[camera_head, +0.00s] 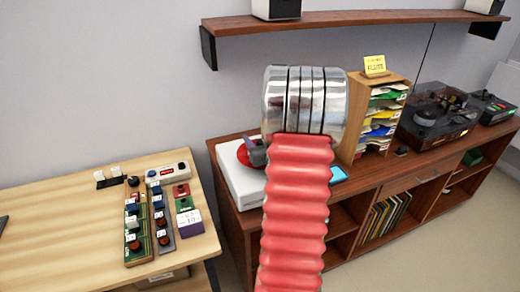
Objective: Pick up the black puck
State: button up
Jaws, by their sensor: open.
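My red ribbed arm with its shiny metal rings fills the middle of the view. It hides the jaws of my gripper, so I cannot see where they are relative to any object. A small black object (401,150), possibly the black puck, lies on the brown cabinet top (375,176), right of my arm and in front of the paper rack. It is too small to be sure of its shape. A grey part (256,152) juts out left of my arm, over a red disc (244,155) on a white box (243,185). I cannot tell what this part belongs to.
A wooden paper rack (357,115) stands behind my arm. A dark turntable (436,112) is at the right, under a wall shelf (350,18). A light wood table (70,240) at the left carries several small control boxes. A blue-screened item (338,175) lies beside my arm.

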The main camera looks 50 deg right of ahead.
grip_shut()
dwell(0.5)
jog(key=shift+r, duration=0.1)
notch_tip(320, 180, up, 10)
dwell(0.7)
dwell(0.9)
